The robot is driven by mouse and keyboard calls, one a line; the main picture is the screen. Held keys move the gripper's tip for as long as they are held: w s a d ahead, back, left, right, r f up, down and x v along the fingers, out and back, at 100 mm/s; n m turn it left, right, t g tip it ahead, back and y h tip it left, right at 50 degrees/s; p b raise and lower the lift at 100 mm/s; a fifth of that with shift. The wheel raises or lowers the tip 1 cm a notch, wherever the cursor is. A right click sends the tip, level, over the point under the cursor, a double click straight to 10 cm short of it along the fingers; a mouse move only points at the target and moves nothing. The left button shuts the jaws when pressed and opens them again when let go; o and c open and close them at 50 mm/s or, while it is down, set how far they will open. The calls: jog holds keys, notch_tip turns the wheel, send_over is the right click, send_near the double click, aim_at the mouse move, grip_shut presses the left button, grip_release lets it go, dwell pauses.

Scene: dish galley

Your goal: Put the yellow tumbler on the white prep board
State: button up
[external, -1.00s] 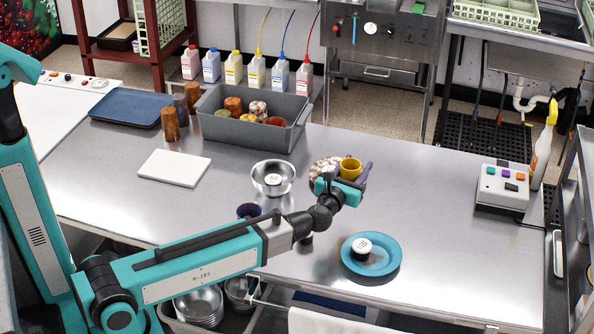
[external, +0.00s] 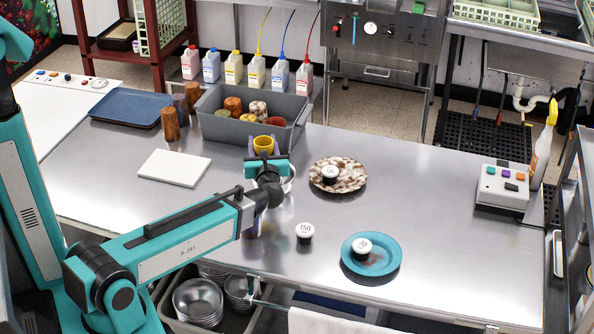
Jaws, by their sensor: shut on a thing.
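The yellow tumbler (external: 263,142) is between the fingers of my gripper (external: 264,151), which is shut on it. It is held upright above the counter, in front of the grey bin in the picture. The white prep board (external: 174,168) lies flat and bare on the counter, to the left of my gripper and a little lower in the picture.
A metal bowl (external: 289,183) is partly hidden behind my gripper. A grey bin (external: 247,135) of tumblers, several standing tumblers (external: 170,124) and a blue tray (external: 126,107) are near the board. A speckled plate (external: 352,178), a blue plate (external: 390,258) and a labelled weight (external: 305,232) are to the right.

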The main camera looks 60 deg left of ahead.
jog(key=s+a+n+g+p, duration=0.2)
jog(key=s+g, duration=0.3)
jog(key=s, duration=0.6)
jog(key=s+a+f+n+g+h+p, duration=0.1)
jog(key=s+a+n+g, duration=0.3)
jog(key=s, duration=0.7)
jog(key=s+a+f+n+g+p, duration=0.1)
jog(key=s+a+n+g+p, duration=0.2)
jog(key=s, duration=0.9)
jog(key=a+g, duration=0.2)
jog(key=shift+f+n+g+p, duration=0.15)
jog(key=shift+n+g+p, duration=0.15)
jog(key=shift+n+g, duration=0.1)
jog(key=shift+w+a+f+b, duration=0.25)
jog(key=shift+b, duration=1.25)
jog(key=a+b, duration=0.1)
jog(key=b, duration=0.6)
jog(key=shift+w+a, duration=0.1)
jog(key=shift+w, duration=0.25)
jog(key=b, duration=0.9)
jog(key=shift+a, duration=0.3)
jog(key=w+a+p, duration=0.2)
jog(key=w+a, duration=0.4)
jog(key=a, duration=0.5)
jog(key=shift+f, duration=0.45)
